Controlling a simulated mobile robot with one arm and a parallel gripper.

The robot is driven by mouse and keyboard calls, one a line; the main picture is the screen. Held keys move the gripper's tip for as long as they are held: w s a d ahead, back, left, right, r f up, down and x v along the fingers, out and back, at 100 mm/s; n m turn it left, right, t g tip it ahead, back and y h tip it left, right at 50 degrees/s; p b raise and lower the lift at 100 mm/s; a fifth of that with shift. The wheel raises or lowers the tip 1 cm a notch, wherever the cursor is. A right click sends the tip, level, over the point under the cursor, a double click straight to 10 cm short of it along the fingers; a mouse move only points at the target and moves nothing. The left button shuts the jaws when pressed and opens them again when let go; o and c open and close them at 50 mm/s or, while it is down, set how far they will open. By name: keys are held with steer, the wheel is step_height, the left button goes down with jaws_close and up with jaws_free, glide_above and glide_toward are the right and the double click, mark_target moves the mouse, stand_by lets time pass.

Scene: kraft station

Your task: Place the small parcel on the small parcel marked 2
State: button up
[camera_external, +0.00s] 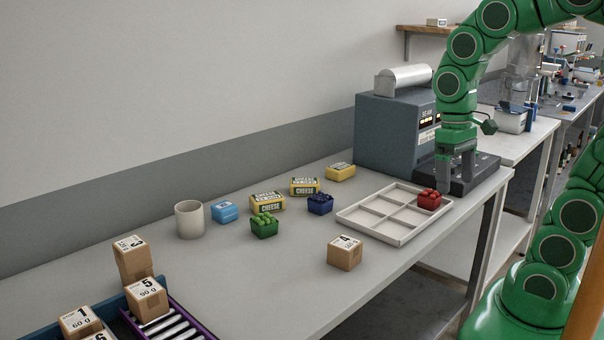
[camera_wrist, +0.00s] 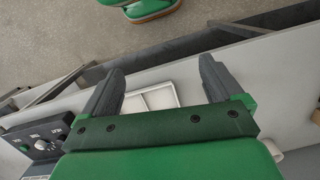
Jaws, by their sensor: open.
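Several small brown parcels with white number labels are in the external view. The parcel marked 4 (camera_external: 345,254) stands alone on the bench. At the lower left, one parcel (camera_external: 131,258) sits on another; its label is too small to read surely, and the lower one's label is hidden. Near it are the parcel marked 5 (camera_external: 147,301) and the parcel marked 1 (camera_external: 80,323). I cannot pick out a clear 2. My gripper (camera_external: 456,184) is open and empty, pointing down by the tray's right end, far from the parcels. Its fingers (camera_wrist: 161,70) also show apart in the wrist view.
A white divided tray (camera_external: 375,232) holds a red punnet (camera_external: 429,200). A grey machine (camera_external: 385,125) stands at the back.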

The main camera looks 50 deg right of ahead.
steer(key=s+d+f+n, duration=0.1)
steer(key=s+d+f, duration=0.1)
steer(key=s, duration=0.4)
steer(key=shift+s+d, duration=0.15)
steer(key=shift+d, duration=0.1)
steer(key=shift+f, duration=0.1)
stand_by(0.8)
